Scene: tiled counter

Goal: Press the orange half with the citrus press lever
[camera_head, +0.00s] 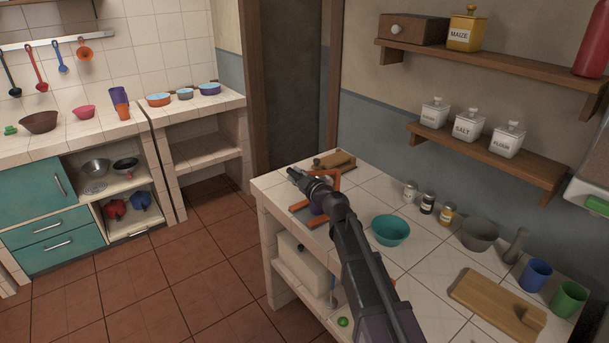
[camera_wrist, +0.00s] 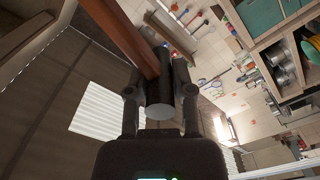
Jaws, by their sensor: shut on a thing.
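The citrus press (camera_head: 301,216) stands at the far left end of the tiled counter, with orange-brown frame parts showing around my arm. My gripper (camera_head: 298,176) is over it at the end of my outstretched arm. In the wrist view my gripper (camera_wrist: 160,68) is shut on a dark cylindrical grip (camera_wrist: 159,92), which looks like the end of the press lever. An orange-brown bar (camera_wrist: 122,38) runs beside it. My arm covers much of the press. I cannot make out the orange half in either view.
On the same counter are a teal bowl (camera_head: 390,230), small jars (camera_head: 428,203), a grey bowl (camera_head: 480,233), a cutting board (camera_head: 490,303), and blue (camera_head: 535,275) and green (camera_head: 568,299) cups. A wooden item (camera_head: 335,160) lies behind the press. Shelves (camera_head: 490,160) hang above.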

